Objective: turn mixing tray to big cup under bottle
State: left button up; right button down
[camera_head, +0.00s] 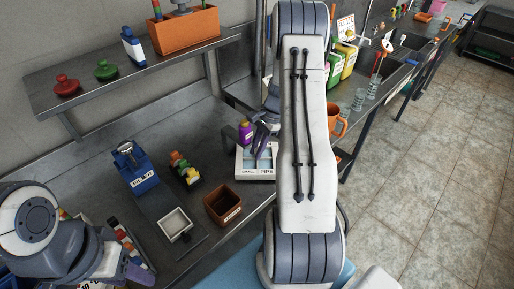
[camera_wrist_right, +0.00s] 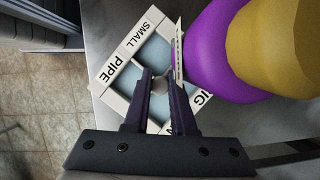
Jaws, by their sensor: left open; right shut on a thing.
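The mixing tray (camera_head: 243,170) is a white square frame with pale blue compartments, on the metal counter. In the right wrist view the tray (camera_wrist_right: 108,68) lies turned at an angle, with "SMALL", "PIPE" and a partly hidden label ending in "G" on its rim. My right gripper (camera_wrist_right: 160,84) is shut on the small grey knob (camera_wrist_right: 160,87) at the tray's middle. The purple bottle (camera_head: 246,132) stands right beside the tray; in the wrist view the bottle (camera_wrist_right: 205,65) looms close, with a yellow part. My left gripper (camera_head: 134,273) is open at lower left, mostly cut off or hidden.
A brown box (camera_head: 222,207), a white dish (camera_head: 175,224) and a blue labelled device (camera_head: 135,168) stand on the counter left of the tray. A shelf (camera_head: 120,75) overhangs behind. My right arm hides the middle. An orange mug (camera_head: 337,122) stands to the right.

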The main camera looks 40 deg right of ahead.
jog(key=shift+n, duration=0.5)
jog(key=c, duration=0.7)
grip_release()
jog(key=shift+c, duration=0.2)
jog(key=shift+r, duration=0.1)
jog(key=b+v, duration=0.1)
jog(key=v, duration=0.9)
jog(key=shift+b, duration=0.35)
jog(key=shift+w+d+r, duration=0.1)
jog(key=shift+w+r, duration=0.05)
